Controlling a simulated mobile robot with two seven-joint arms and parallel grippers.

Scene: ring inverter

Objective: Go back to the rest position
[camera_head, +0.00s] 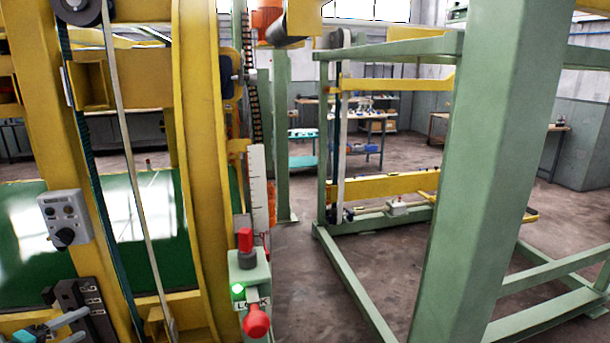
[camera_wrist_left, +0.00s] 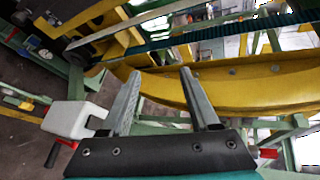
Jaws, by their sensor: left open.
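Beyond the fingers lies a curved yellow beam (camera_wrist_left: 240,88). The large yellow ring frame (camera_head: 205,150) of the inverter fills the left of the head view. A pale green box (camera_head: 258,280) marked LOCK carries a lit green lamp, a red knob (camera_head: 257,320) and a red top piece. My right gripper is not seen.
A grey control box (camera_head: 65,218) with a black knob is on the yellow frame. A thick green post (camera_head: 490,170) and frame stand at the right. A pale box (camera_wrist_left: 75,120) with red shows beside the left fingers. Open floor (camera_head: 300,300) lies between the frames.

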